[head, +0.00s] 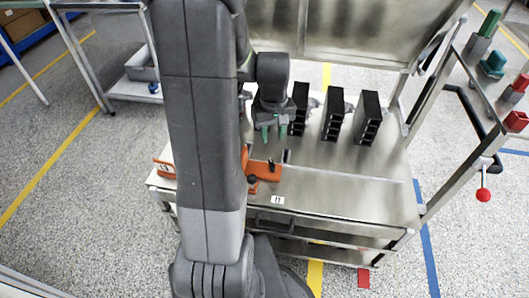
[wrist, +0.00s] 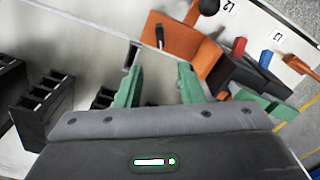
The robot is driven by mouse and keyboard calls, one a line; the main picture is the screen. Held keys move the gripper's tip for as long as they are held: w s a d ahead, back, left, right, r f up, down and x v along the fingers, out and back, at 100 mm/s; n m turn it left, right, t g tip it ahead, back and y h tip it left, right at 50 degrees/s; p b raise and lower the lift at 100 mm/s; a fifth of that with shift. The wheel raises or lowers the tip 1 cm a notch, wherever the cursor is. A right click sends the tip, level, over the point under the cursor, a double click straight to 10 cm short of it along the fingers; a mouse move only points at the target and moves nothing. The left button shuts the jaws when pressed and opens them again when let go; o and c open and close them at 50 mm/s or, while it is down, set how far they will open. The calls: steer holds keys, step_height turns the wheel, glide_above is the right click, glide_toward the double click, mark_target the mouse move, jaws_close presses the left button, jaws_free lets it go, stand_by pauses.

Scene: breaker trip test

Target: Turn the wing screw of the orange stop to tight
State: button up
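The orange stop (head: 264,171) lies on the steel bench top, partly hidden behind my arm in the head view. It also shows at the top of the wrist view (wrist: 185,50). A small dark upright piece (wrist: 160,36), possibly its wing screw, stands on it; its setting cannot be read. A round black knob (wrist: 208,6) is at its far end. My gripper (head: 273,133) has green fingers, which stand apart and empty in the wrist view (wrist: 158,84). The gripper is above the bench, behind the stop in the head view, and not touching it.
Several black slotted blocks (head: 334,116) stand at the back right of the bench. A thin black upright piece (wrist: 132,54) is near the stop. Another orange piece (wrist: 295,67) has red and blue parts beside it. The bench's right front (head: 350,195) is clear.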

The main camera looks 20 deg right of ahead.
mark_target(272, 162)
step_height(272, 162, down, 13)
steer(key=shift+b, duration=1.2)
jaws_close()
